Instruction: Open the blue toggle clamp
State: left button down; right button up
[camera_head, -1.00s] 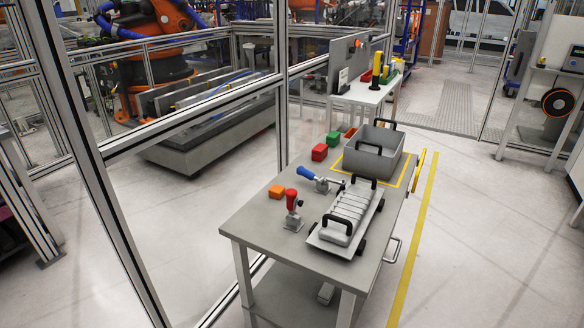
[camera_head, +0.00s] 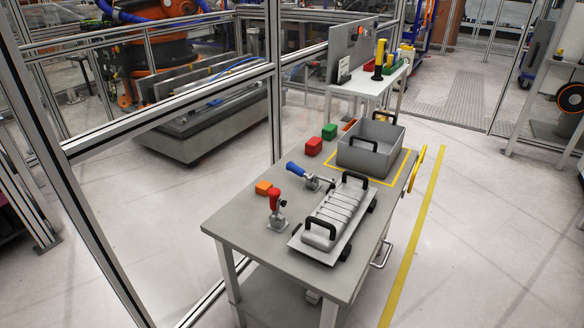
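The blue toggle clamp (camera_head: 311,181) is mounted on the grey table, near its left edge. Its blue handle (camera_head: 295,169) points to the upper left and lies close to level, slightly raised. Its metal body sits beside the upper left of a grey drive unit with black handles (camera_head: 328,219). Whether the clamp's tip touches the drive unit is too small to tell. A second clamp with a red upright handle (camera_head: 275,200) stands on the table to the lower left. Neither of my grippers is in view.
The table (camera_head: 245,225) also holds an orange block (camera_head: 263,187), a red block (camera_head: 314,146), a green block (camera_head: 329,132) and a grey bin (camera_head: 370,160). Glass fencing with metal posts (camera_head: 273,80) stands close on the left. The floor right of the table is clear.

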aim_at(291, 167)
jog(key=i+l, duration=0.2)
jog(key=l, duration=0.2)
jog(key=i+l+u, duration=0.1)
jog(key=l, duration=0.25)
jog(key=i+l, duration=0.25)
jog(key=l, duration=0.15)
jog(key=i+l+u, duration=0.1)
jog(key=l, duration=0.3)
jog(key=i+l, duration=0.2)
jog(key=l, duration=0.2)
jog(key=i+l+u, duration=0.1)
jog(key=l, duration=0.3)
jog(key=i+l, duration=0.2)
jog(key=l, duration=0.2)
